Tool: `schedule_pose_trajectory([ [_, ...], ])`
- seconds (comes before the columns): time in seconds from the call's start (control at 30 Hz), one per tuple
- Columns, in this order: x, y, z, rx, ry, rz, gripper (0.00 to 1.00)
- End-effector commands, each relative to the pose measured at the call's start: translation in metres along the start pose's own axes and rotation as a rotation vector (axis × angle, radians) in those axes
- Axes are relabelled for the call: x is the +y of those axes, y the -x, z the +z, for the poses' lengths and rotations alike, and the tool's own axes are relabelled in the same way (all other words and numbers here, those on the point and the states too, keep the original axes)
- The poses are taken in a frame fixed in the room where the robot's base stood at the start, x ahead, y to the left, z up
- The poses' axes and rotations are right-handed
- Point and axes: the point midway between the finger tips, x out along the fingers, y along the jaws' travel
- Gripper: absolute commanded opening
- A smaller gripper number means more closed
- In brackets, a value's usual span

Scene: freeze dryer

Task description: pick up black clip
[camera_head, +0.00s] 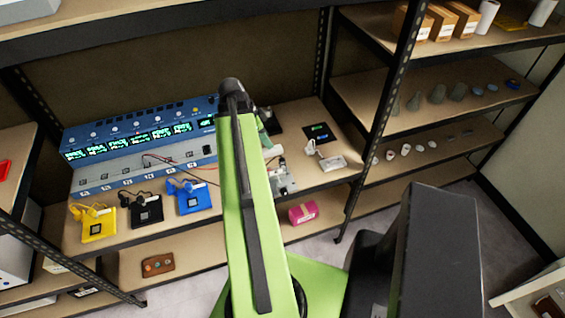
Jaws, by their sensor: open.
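The black clip (147,208) lies near the front edge of the middle shelf, with a small square on it and a dark lead. It is between a yellow clip (98,221) and a blue clip (190,196). My green arm reaches up the middle of the picture, to the right of these clips. I cannot make out my gripper; its fingers do not show clearly past the arm. Nothing covers the black clip.
A blue instrument (140,138) with lit displays stands behind the clips. A grey device (283,180) stands right of my arm. A pink box (302,213) and a brown block (157,264) lie on the shelf below. A metal post (385,120) stands at right.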

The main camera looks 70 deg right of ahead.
Motion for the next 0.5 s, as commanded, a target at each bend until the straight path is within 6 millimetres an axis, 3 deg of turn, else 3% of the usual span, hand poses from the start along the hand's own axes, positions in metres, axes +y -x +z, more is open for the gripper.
schedule_pose_trajectory([
  [0.2,0.000,-0.053,0.005,0.000,0.000,0.001,0.42],
  [0.5,-0.001,-0.114,0.004,0.000,0.001,0.000,0.42],
])
